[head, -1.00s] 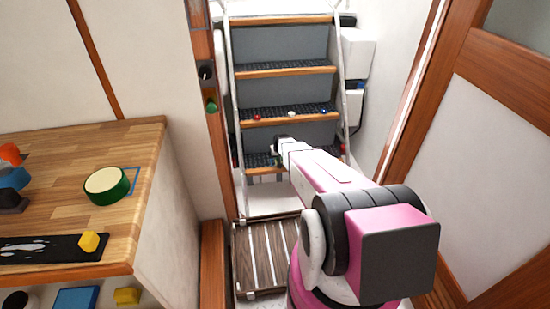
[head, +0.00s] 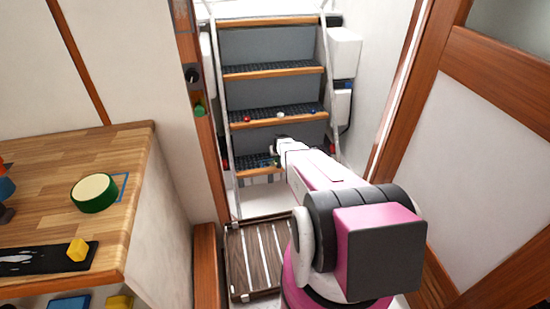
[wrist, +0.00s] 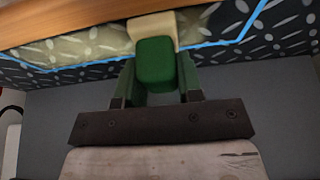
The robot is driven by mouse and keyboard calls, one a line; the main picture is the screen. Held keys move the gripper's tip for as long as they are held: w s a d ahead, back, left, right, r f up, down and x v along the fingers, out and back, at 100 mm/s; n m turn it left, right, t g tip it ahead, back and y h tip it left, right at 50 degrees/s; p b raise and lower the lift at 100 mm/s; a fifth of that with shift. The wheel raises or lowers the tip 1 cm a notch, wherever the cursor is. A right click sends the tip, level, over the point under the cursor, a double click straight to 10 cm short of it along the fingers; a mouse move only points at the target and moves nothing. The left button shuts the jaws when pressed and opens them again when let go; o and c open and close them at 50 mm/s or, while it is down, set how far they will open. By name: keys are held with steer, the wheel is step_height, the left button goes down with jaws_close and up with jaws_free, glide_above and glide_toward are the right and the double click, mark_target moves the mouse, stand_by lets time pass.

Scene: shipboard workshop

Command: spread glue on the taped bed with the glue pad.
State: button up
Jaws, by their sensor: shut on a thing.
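The glue pad (wrist: 155,62) has a green body and a cream face at its far end. My gripper (wrist: 153,88) is shut on the green body, with a finger on either side. The pad's cream end is over the taped bed (wrist: 85,47), a patch of dark patterned stair tread edged with blue tape. Tread inside the tape looks pale yellowish on both sides of the pad; outside it is dark grey. Whether the pad touches the tread is hard to tell. In the head view my gripper (head: 277,150) reaches a low stair tread, its fingers and the pad too small to make out.
The stairs (head: 273,94) have wooden edges and small red, white and blue knobs. A wooden door frame (head: 440,100) stands at right.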

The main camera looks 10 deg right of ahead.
steer(key=shift+d+f, duration=0.15)
steer(key=shift+d, duration=1.5)
steer(key=shift+d+r, duration=0.15)
steer(key=shift+d, duration=1.5)
steer(key=shift+d+r, duration=0.1)
steer(key=shift+d, duration=1.55)
steer(key=shift+d+f, duration=0.2)
steer(key=shift+d, duration=3.25)
steer(key=shift+r, duration=0.1)
steer(key=shift+a+r, duration=0.1)
steer(key=shift+a, duration=1.65)
steer(key=shift+a+f, duration=0.2)
steer(key=shift+a, duration=3.5)
steer(key=shift+a+r, duration=0.2)
steer(key=shift+a, duration=3.2)
steer(key=shift+a+f, duration=0.2)
steer(key=shift+a, duration=3.35)
